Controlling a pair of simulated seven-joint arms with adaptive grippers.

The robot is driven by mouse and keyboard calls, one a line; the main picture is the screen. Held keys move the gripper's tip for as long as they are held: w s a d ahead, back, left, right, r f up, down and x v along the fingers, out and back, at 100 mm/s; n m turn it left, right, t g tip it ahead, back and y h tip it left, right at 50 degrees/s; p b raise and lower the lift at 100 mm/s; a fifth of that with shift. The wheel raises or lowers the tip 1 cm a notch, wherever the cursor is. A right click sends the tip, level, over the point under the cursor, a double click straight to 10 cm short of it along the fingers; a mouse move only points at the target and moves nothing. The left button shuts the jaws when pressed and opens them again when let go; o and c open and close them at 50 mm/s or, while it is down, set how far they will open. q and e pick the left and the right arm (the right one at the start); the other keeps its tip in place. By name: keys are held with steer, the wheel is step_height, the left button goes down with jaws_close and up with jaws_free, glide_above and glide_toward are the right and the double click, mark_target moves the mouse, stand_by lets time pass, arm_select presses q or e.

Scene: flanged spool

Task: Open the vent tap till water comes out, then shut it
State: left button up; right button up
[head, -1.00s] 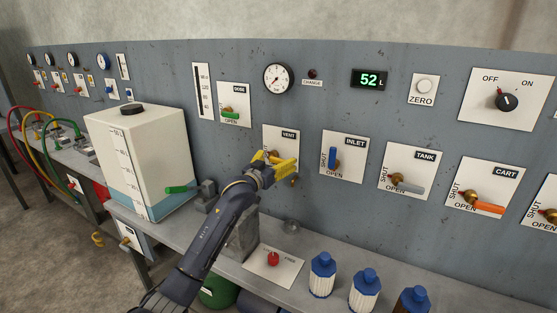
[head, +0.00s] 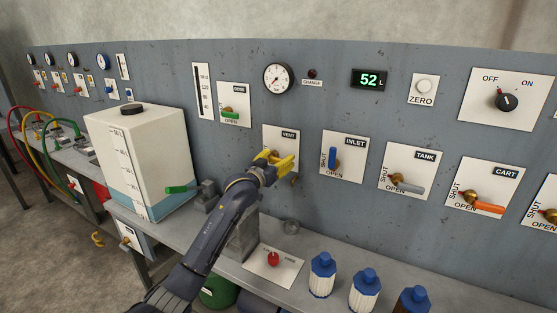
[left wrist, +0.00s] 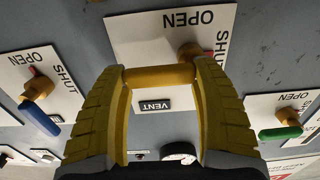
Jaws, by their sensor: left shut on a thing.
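The vent tap is on the white VENT plate (head: 289,134) in the middle of the panel. Its yellow lever (left wrist: 160,77) runs sideways from a brass hub (left wrist: 189,51) in the left wrist view, roughly along the word OPEN. My left gripper (head: 286,162) is at the plate, its yellow fingers shut on the lever, one at each end in the left wrist view. In the head view the fingers hide most of the lever and hub. A small brass outlet (head: 293,181) shows below the fingers; I see no water there. My right gripper is not in view.
The inlet tap's blue lever (head: 334,157) stands upright to the right. The dose tap's green lever (head: 230,115) is at upper left. A white tank (head: 150,165) stands on the bench at left. Blue-capped bottles (head: 322,274) stand at the front. The display (head: 370,79) reads 52 L.

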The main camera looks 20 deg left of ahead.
arm_select(q)
steer(key=c, duration=0.5)
steer(key=shift+c, duration=0.3)
